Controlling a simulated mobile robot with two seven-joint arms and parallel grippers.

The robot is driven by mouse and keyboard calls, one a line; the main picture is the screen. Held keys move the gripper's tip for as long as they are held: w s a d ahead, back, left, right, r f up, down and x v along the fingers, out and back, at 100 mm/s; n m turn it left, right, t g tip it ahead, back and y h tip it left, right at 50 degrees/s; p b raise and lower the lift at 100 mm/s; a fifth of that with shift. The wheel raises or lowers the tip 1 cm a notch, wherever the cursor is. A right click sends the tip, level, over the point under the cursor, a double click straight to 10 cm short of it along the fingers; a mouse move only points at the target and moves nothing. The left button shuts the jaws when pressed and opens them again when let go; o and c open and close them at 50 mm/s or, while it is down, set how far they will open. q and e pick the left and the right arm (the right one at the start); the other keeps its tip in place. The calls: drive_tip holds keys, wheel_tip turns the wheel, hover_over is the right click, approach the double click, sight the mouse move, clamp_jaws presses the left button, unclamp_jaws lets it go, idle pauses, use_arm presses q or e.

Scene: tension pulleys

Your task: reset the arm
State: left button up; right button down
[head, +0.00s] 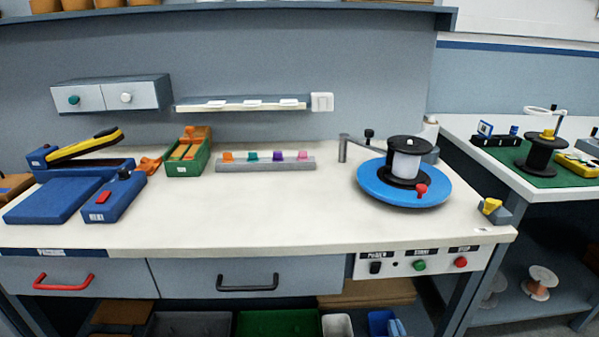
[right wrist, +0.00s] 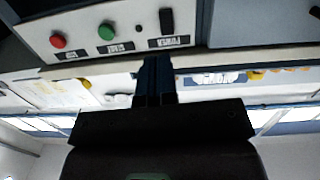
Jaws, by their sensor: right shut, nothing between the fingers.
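My right gripper (right wrist: 154,62) shows in the right wrist view, with its dark fingers together and nothing between them. It is in front of the bench's control panel (right wrist: 110,32), which appears upside down there. I cannot make out either gripper in the head view. In the head view a grey metal arm (head: 358,143) with a black knob (head: 369,133) reaches from a short post towards a blue turntable (head: 375,188). A black spool (head: 406,165) with white winding stands on the turntable. A red knob (head: 421,190) is at the spool's front.
The panel has a black power switch (head: 375,267), a green button (head: 419,265) and a red button (head: 461,262). A blue lever tool (head: 65,200), a green bin (head: 188,168) and a grey rack (head: 265,165) of coloured pieces stand on the bench. The bench's front middle is clear.

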use_arm(q)
drive_tip(key=shift+t, duration=0.4)
wheel_tip(320, 180, up, 6)
drive_tip(key=p, duration=0.6)
drive_tip(key=shift+s+a+f, duration=0.1)
drive_tip(key=shift+s+f, duration=0.05)
drive_tip(key=shift+f, duration=0.05)
use_arm(e)
drive_tip(key=s+d+g, duration=0.3)
drive_tip(key=s, duration=1.1)
drive_tip(key=s+d+g, duration=0.3)
drive_tip(key=s, duration=1.1)
drive_tip(key=shift+n, duration=0.4)
